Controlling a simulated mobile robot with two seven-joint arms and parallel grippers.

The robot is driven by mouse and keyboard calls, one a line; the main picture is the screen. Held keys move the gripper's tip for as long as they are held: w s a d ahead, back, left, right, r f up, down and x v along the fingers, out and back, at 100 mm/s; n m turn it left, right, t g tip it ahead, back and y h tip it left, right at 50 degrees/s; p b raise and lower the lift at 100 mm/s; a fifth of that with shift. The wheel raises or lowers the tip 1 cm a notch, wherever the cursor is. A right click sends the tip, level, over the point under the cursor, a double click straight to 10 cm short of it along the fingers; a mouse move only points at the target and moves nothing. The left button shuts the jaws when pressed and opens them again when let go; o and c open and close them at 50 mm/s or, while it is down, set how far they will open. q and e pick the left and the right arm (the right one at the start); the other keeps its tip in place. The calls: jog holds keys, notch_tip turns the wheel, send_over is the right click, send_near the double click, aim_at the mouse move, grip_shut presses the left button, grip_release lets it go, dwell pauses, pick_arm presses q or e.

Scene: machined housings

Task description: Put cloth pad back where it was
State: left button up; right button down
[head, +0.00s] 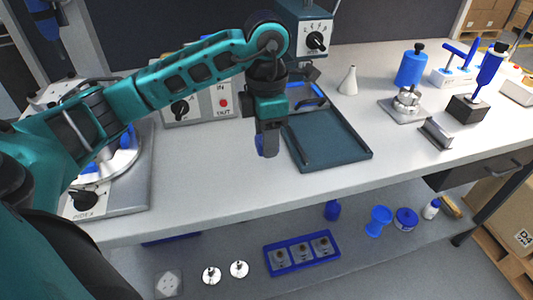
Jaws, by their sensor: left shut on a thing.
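My left gripper (267,136) points down over the white bench, just left of the dark green tray (340,160). It is shut on a small blue and grey piece (266,146), which looks like the cloth pad, though the fingers hide much of it. The piece hangs in the air, apart from the tray. My right gripper is not in view.
A control box with IN and OUT labels (217,101) stands behind my left arm. A white cone bottle (348,81), a blue bottle (411,66) and metal fixtures stand to the right. A blue tray with housings (302,266) lies on the lower shelf. The bench front is clear.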

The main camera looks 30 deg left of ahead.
aim_at(267, 165)
pick_arm(q)
notch_tip(267, 165, down, 4)
jog(key=shift+f, duration=0.15)
jog(key=shift+f+b, duration=0.15)
jog(key=shift+b, duration=0.2)
jog(key=o, duration=0.9)
jog(key=shift+o, duration=0.2)
